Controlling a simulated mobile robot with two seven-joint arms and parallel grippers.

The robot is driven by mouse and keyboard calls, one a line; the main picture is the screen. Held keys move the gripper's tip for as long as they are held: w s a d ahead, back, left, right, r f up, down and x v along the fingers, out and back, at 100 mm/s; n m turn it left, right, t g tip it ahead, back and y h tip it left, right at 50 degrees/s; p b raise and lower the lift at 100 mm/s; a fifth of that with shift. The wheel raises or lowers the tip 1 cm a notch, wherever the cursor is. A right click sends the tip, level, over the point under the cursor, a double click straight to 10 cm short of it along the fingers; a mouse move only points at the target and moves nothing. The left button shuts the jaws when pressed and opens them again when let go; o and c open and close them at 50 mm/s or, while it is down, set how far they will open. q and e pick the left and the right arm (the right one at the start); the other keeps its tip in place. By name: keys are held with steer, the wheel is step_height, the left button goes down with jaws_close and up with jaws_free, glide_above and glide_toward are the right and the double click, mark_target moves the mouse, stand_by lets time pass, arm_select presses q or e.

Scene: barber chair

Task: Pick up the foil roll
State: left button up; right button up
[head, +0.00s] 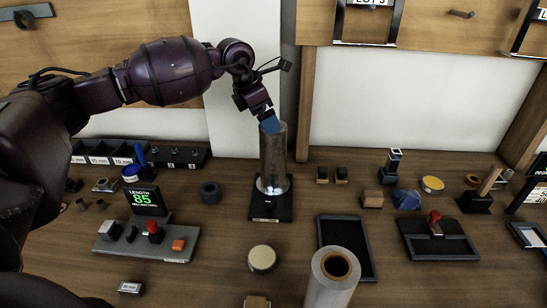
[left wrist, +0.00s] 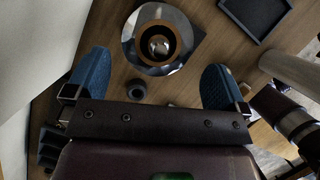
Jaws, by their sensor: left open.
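A shiny silver roll (head: 273,160), which looks like the foil roll, stands upright on a dark square base (head: 270,212). In the left wrist view the foil roll (left wrist: 130,42) shows end-on, with a brown core and a pale post inside it. My left gripper (head: 270,122) is at the roll's top end in the head view, pointing down. In the left wrist view its two blue fingers (left wrist: 152,80) are wide apart and empty, with the roll ahead of the gap. Whether a finger touches the roll is unclear. My right gripper is not visible.
Another grey roll with a brown core (head: 318,287) stands at the front. A dark tray (head: 368,270) lies behind and right of it. A length display (head: 146,199) and a button panel (head: 132,245) are at left. A white wall panel (head: 237,60) rises behind.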

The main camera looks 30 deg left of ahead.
arm_select(q)
glide_above(273, 157)
steer(key=w+a, duration=0.2)
steer(key=w, duration=0.1)
step_height(273, 157, down, 5)
steer(key=shift+s+a+r, duration=0.15)
steer(key=shift+r, duration=0.05)
steer(key=shift+r, duration=0.1)
steer(key=c, duration=1.7)
